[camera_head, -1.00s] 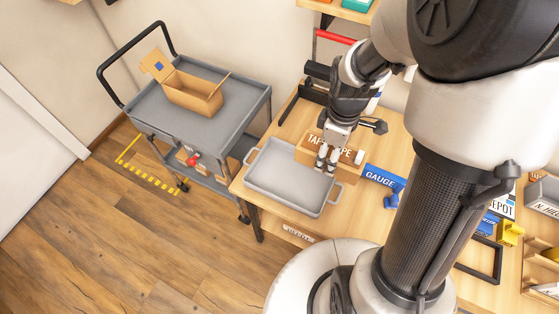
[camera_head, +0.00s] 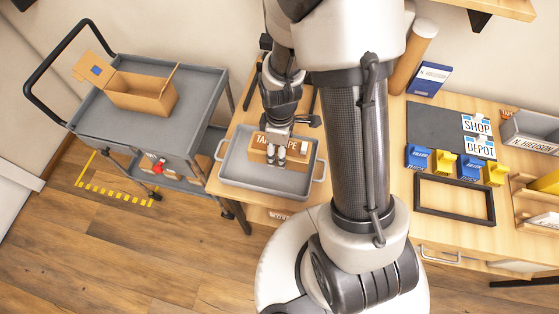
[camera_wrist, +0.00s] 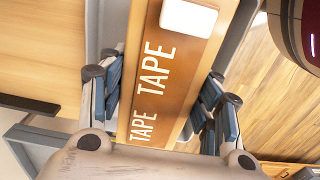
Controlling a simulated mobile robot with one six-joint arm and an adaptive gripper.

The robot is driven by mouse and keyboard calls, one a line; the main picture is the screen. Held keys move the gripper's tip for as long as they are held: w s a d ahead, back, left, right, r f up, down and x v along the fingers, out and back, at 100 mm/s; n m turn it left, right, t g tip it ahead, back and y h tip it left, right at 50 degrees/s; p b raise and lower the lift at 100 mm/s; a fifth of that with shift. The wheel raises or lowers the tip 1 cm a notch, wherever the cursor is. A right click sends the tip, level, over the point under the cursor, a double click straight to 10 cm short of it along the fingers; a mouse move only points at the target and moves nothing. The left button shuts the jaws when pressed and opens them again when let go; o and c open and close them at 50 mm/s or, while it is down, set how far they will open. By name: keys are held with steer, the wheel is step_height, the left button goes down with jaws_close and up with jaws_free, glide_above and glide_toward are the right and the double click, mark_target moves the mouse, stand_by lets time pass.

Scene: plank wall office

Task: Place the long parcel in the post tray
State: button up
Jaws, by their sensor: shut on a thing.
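The long parcel, a brown box marked TAPE with a white label (camera_wrist: 165,70), lies between the fingers of my gripper (camera_wrist: 160,115) in the wrist view. My gripper is shut on it. In the head view my gripper (camera_head: 281,158) partly covers the long parcel (camera_head: 258,147). The parcel is over or within the grey post tray (camera_head: 272,187), near its back side. I cannot tell whether it touches the tray floor. The tray sits on the wooden table and has a handle at each end.
A grey cart (camera_head: 110,122) with an open cardboard box (camera_head: 140,92) stands left of the table. Right of my arm are a black frame (camera_head: 455,222), blue and yellow bins (camera_head: 444,165), a blue book (camera_head: 428,79) and a brown tube (camera_head: 412,57).

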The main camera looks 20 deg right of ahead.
steer(key=shift+f+b, duration=0.95)
steer(key=shift+f, duration=1.95)
steer(key=shift+f, duration=0.25)
steer(key=o, duration=1.3)
steer(key=shift+r, duration=0.1)
steer(key=shift+r, duration=0.1)
step_height(320, 180, up, 12)
steer(key=p, duration=0.4)
steer(key=shift+p, duration=0.4)
steer(key=s+r+m+t, duration=0.1)
steer(key=s+r+m, duration=0.2)
steer(key=r, duration=0.5)
steer(key=s+a+r+m+t, duration=0.1)
steer(key=s+r+m+t, duration=0.1)
steer(key=s+r+m, duration=0.2)
steer(key=s+a+r+m+t, duration=0.1)
steer(key=s+r+m, duration=0.2)
steer(key=r, duration=0.9)
steer(key=shift+s+a+r+m+t, duration=0.1)
steer(key=shift+s+m+t, duration=0.1)
steer(key=shift+s, duration=0.65)
steer(key=shift+s+a+r+m+t, duration=0.1)
steer(key=shift+s+m, duration=0.1)
steer(key=shift+s, duration=0.6)
